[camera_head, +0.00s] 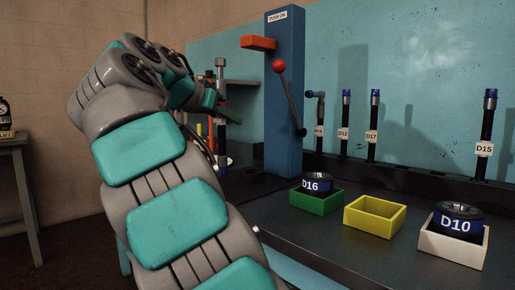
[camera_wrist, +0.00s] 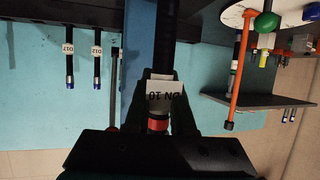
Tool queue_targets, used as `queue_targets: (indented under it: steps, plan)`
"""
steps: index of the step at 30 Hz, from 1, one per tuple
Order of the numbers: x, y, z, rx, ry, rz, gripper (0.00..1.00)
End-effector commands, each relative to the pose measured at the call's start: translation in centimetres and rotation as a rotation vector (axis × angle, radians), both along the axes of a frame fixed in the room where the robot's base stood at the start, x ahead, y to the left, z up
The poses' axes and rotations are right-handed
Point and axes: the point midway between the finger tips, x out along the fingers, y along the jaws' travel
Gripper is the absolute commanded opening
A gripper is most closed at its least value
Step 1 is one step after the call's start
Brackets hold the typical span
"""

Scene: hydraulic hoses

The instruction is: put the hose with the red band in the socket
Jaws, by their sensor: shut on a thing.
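The hose with the red band (camera_wrist: 157,125) is in my gripper (camera_wrist: 160,105) in the wrist view. A white tag (camera_wrist: 163,89) reading DN 10, upside down here, is on it, and its black length (camera_wrist: 165,25) runs to the top of the picture. The two dark fingers are shut around the hose beside the tag. In the head view my gripper (camera_head: 210,101) is beyond my arm, left of the blue column, partly hidden. I cannot make out the socket for certain in either view.
The blue column (camera_head: 284,150) has an orange bracket (camera_head: 258,43) and a red-knobbed lever (camera_head: 290,95). Several blue-capped hoses (camera_head: 372,125) stand at the back. Green (camera_head: 316,204), yellow (camera_head: 375,222) and white (camera_head: 452,248) boxes sit on the bench. A shelf (camera_wrist: 260,99) is near my gripper.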

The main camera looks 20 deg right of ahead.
Motion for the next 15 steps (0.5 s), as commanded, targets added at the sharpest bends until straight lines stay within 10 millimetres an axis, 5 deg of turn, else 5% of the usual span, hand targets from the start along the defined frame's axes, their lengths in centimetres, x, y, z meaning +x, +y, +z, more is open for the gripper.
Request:
queue_targets:
  steps: [15]
  plan:
    - [7.6, -9.0, -1.1, 0.002, 0.002, -0.002, 0.0]
